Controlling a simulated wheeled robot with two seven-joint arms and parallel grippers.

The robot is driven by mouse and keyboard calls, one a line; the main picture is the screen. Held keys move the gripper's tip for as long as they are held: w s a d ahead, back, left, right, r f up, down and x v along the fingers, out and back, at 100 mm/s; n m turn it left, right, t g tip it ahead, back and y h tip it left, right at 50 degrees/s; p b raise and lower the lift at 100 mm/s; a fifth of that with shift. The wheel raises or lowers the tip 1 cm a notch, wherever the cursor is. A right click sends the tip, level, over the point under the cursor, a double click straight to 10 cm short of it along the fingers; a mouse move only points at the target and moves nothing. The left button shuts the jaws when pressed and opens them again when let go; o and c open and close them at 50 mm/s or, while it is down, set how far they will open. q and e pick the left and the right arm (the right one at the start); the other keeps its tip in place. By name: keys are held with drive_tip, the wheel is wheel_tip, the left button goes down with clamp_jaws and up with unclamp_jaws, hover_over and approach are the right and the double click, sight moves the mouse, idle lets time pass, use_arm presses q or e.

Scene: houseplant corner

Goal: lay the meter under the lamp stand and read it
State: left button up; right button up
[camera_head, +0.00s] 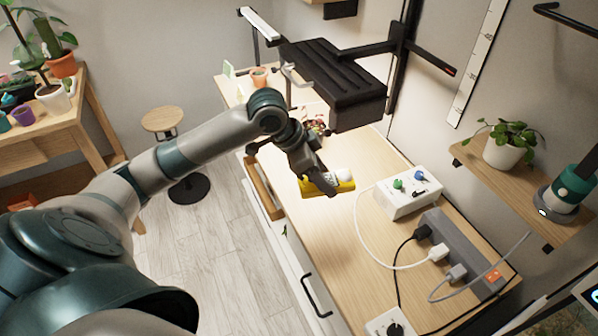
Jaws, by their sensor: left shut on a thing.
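My left gripper (318,179) is shut on the yellow meter (343,187), which has a white dome on top. It holds the meter over the front part of the wooden bench, and I cannot tell whether the meter touches the top. The gripper hides part of the meter, and its display cannot be read from here. A black ribbed lamp head (335,88) hangs from a black arm and post over the far part of the bench, beyond the gripper. My right gripper is not in view.
A white box with green and blue knobs (408,191) and a grey power strip (460,252) with cables stand on the bench (375,250). A white cable runs close to the meter. A small pot (259,77) and a metal stand (289,88) are at the far end.

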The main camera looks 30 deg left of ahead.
use_arm(q)
drive_tip(key=s+d+r+m, duration=0.1)
drive_tip(key=s+d+r, duration=0.4)
drive_tip(key=d+r, duration=0.1)
drive_tip(key=shift+d+r+m+g+h, duration=0.15)
drive_tip(key=shift+d+m+g+h, duration=0.2)
drive_tip(key=shift+m+g+h, duration=0.05)
drive_tip(key=shift+a, duration=0.1)
